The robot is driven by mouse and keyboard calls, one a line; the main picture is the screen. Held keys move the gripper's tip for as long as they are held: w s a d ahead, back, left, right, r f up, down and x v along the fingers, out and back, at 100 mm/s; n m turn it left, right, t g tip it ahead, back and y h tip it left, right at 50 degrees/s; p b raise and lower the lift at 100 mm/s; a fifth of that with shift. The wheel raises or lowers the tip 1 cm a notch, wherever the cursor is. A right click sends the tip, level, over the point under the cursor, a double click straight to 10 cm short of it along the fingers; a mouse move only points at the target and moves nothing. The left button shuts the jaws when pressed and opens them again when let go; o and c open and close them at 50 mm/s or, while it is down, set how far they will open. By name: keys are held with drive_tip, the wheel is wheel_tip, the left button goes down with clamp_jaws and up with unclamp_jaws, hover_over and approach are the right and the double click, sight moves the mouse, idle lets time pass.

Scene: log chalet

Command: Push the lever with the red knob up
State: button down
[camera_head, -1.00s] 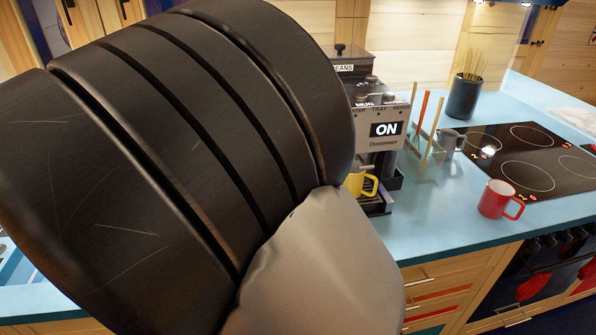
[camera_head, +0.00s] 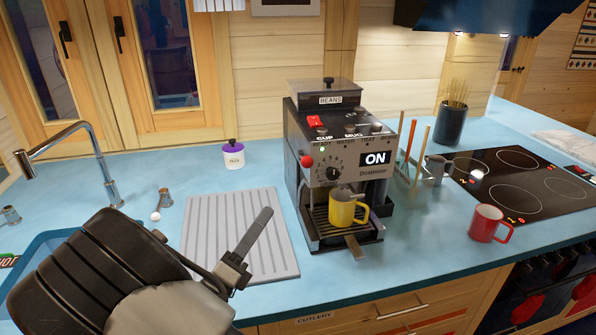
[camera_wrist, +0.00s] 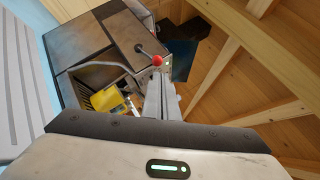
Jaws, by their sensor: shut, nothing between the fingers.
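The coffee machine (camera_head: 338,150) stands on the blue counter, its display reading ON. The red knob (camera_head: 307,161) shows at its front left edge, left of the dial. In the wrist view the red knob (camera_wrist: 157,60) tops a thin dark lever (camera_wrist: 146,53) on the machine's side. My gripper (camera_head: 266,213) is shut and empty, left of the machine and lower than the knob, its fingers pointing up and right. In the wrist view my gripper (camera_wrist: 161,80) has its fingertips just below the knob in the picture; whether they touch it is unclear.
A yellow mug (camera_head: 347,207) stands on the machine's drip tray. A ridged grey draining board (camera_head: 205,235) lies beneath my gripper. A red mug (camera_head: 488,223) and a hob (camera_head: 515,185) are at the right. A tap (camera_head: 95,160) and a small white jar (camera_head: 233,154) are left.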

drive_tip(key=f+h, duration=0.2)
drive_tip(key=p, duration=0.2)
approach(303, 166)
drive_tip(key=x, duration=0.6)
drive_tip(key=shift+w+n+g, duration=0.2)
drive_tip(key=shift+n+g, duration=0.1)
drive_tip(key=shift+n, duration=0.1)
drive_tip(key=shift+d+r, duration=0.1)
drive_tip(key=shift+r, duration=0.15)
